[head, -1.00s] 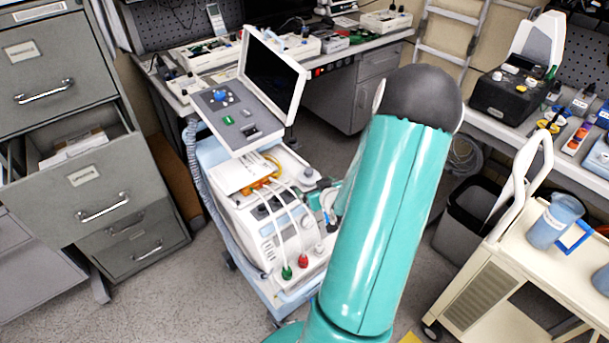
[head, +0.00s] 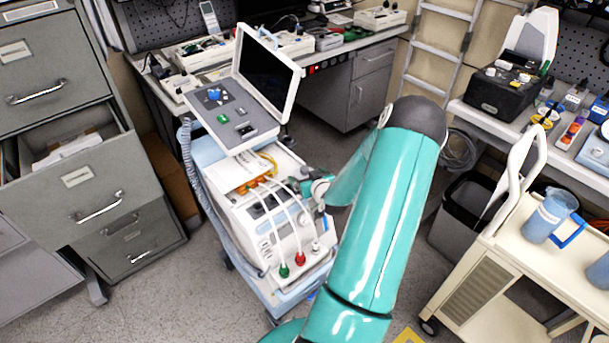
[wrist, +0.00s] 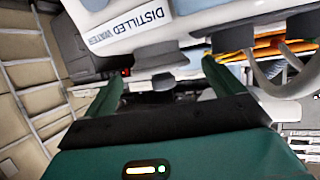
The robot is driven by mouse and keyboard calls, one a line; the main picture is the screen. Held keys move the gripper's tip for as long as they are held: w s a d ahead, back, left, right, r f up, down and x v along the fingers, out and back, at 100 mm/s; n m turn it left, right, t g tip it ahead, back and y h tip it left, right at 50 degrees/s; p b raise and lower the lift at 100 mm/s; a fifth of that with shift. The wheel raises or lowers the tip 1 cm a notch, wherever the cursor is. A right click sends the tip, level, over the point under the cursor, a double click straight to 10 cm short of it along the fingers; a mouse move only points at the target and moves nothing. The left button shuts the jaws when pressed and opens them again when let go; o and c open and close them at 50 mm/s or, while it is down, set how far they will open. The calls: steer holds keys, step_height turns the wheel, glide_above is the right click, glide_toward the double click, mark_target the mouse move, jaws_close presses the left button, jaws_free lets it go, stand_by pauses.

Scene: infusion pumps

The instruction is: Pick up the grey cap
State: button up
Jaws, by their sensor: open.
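A small grey cap-like piece (wrist: 163,82) shows in the wrist view below a pale body marked DISTILLED WATER (wrist: 140,24). It lies in the picture between the two green fingers of my gripper (wrist: 163,68), which are apart with nothing held. I cannot tell how far the fingertips are from it. In the head view my gripper (head: 308,186) is at the upper right side of the white medical machine (head: 262,225). There the gripper and wrist cover that side, so I cannot make out the grey cap.
The machine carries a tilted screen (head: 268,75) and has red (head: 300,259) and green (head: 285,271) connectors in front. A filing cabinet (head: 75,180) with an open drawer is left. A cream cart (head: 490,265) and a dark bin (head: 462,215) are right.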

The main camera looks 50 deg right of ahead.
mark_target(306, 174)
steer(key=x, duration=0.3)
steer(key=shift+w+d, duration=0.1)
steer(key=shift+w, duration=0.1)
steer(key=c, duration=1)
